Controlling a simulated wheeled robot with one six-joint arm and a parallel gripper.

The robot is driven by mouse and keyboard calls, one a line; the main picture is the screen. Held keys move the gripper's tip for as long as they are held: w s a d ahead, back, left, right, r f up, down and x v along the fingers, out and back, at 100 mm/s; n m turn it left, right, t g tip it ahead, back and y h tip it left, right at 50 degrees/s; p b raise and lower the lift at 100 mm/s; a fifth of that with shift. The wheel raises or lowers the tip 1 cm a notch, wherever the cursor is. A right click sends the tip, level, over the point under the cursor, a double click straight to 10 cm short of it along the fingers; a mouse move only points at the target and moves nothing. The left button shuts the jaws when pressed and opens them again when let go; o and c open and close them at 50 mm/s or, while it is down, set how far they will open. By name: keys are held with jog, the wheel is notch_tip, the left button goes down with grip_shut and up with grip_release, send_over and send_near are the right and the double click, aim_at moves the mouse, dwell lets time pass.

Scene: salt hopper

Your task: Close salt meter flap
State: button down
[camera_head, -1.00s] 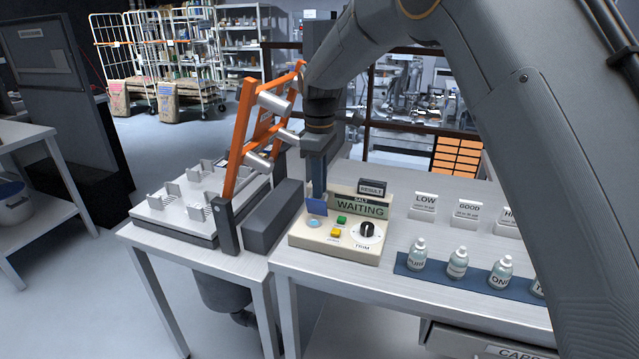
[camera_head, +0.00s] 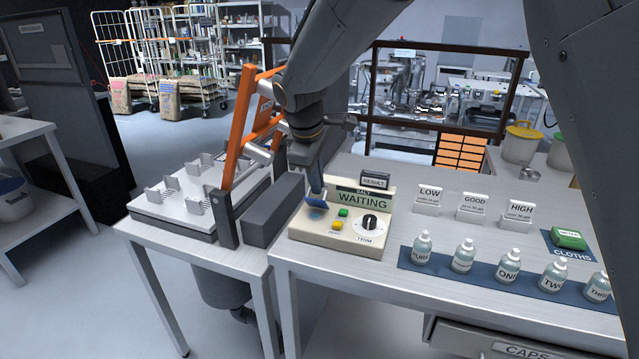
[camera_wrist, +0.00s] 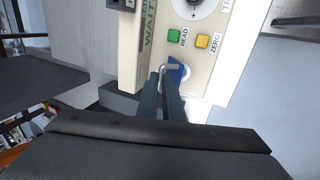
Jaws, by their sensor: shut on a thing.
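The salt meter (camera_head: 340,245) is a cream box with a display reading WAITING, on the table. Its small blue flap (camera_head: 316,204) is at the meter's left side, tilted over the place of the sample well, which is hidden here. My gripper (camera_head: 317,192) points down at the flap, its fingers shut on it. In the wrist view the blue flap (camera_wrist: 179,73) shows at the tips of my gripper (camera_wrist: 168,82), with a pale edge or tab beside them. The fingers hide part of the flap.
Green and yellow buttons (camera_head: 340,218) and a black TRIM knob (camera_head: 370,222) sit close to the flap. A grey block (camera_head: 272,213) and an orange-framed rack (camera_head: 238,140) stand left. Labelled bottles (camera_head: 463,256) stand on a blue mat to the right.

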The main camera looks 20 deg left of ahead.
aim_at(308, 229)
jog(key=shift+s+a+f+t+b, duration=0.1)
jog(key=shift+s+f+t+b, duration=0.3)
jog(key=shift+b, duration=0.95)
jog(key=shift+s+a+f+t+b, duration=0.1)
jog(key=shift+s+t+b, duration=0.4)
jog(key=shift+t+b, duration=0.65)
jog(key=s+t+b, duration=0.1)
jog(key=b, duration=0.4)
jog(key=s+f+t+b, duration=0.1)
jog(key=t+b, duration=0.1)
jog(key=b, duration=0.3)
jog(key=s+f+t+b, duration=0.1)
jog(key=t+b, duration=0.1)
jog(key=b, duration=0.4)
jog(key=shift+s+f+h, duration=0.15)
jog(key=shift+f+h, duration=0.1)
jog(key=shift+h, duration=0.05)
jog(key=shift+s+f+b, duration=0.35)
jog(key=shift+f+b, duration=0.1)
jog(key=shift+b, duration=0.75)
jog(key=shift+s+f+b, duration=0.25)
jog(key=shift+f+b, duration=0.2)
jog(key=shift+f, duration=0.15)
jog(key=c, duration=2.2)
grip_release()
jog(key=shift+s, duration=0.1)
jog(key=v, duration=0.8)
jog(key=shift+r+p, duration=0.25)
jog(key=shift+p, duration=0.15)
